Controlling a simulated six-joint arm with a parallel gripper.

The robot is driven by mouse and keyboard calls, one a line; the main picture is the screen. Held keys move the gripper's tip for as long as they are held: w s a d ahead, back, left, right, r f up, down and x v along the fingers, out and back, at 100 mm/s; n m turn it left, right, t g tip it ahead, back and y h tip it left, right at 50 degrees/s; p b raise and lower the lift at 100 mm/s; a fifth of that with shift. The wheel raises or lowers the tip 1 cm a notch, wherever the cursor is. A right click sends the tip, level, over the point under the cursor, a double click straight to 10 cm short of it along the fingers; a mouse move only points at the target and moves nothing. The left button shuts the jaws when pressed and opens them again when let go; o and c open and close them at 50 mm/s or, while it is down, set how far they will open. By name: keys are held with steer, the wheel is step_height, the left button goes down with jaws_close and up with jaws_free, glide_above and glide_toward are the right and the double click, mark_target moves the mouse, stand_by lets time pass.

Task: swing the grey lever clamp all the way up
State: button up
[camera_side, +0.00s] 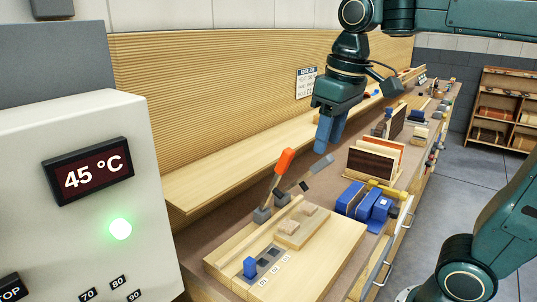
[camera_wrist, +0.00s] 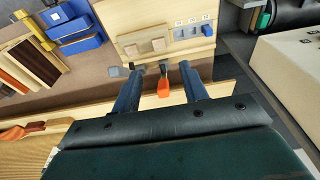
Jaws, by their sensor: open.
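The grey lever clamp stands at the back edge of a light wooden board (camera_side: 335,235). Its grey handle (camera_side: 321,164) leans far over to the right in the side view. In the wrist view the grey handle (camera_wrist: 114,72) lies just left of the left finger, outside the jaws. An orange-handled lever clamp (camera_side: 284,161) stands steeply beside it. Its orange handle (camera_wrist: 163,88) appears between the fingers in the wrist view. My gripper (camera_side: 323,148) is open, empty and pointing down above the clamps; it also shows in the wrist view (camera_wrist: 162,70).
Blue blocks (camera_side: 365,203) and a rack of veneer sheets (camera_side: 374,163) stand right of the board. A blue knob (camera_side: 250,267) sits on its near end. A white control box (camera_side: 85,200) reading 45 °C fills the left. A wooden shelf (camera_side: 225,180) runs behind.

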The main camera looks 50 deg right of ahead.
steer(key=s+f+t, duration=0.3)
steer(key=s+f, duration=0.5)
steer(key=s, duration=0.1)
steer(key=shift+a+t, duration=0.15)
steer(key=shift+t, duration=0.15)
stand_by(0.3)
steer(key=shift+f, duration=0.1)
stand_by(0.3)
steer(key=w+d+r+g, duration=0.5)
steer(key=w+d+r, duration=0.5)
steer(key=w, duration=0.4)
steer(key=shift+d+g, duration=0.25)
steer(key=shift+g, duration=0.05)
steer(key=shift+w, duration=0.1)
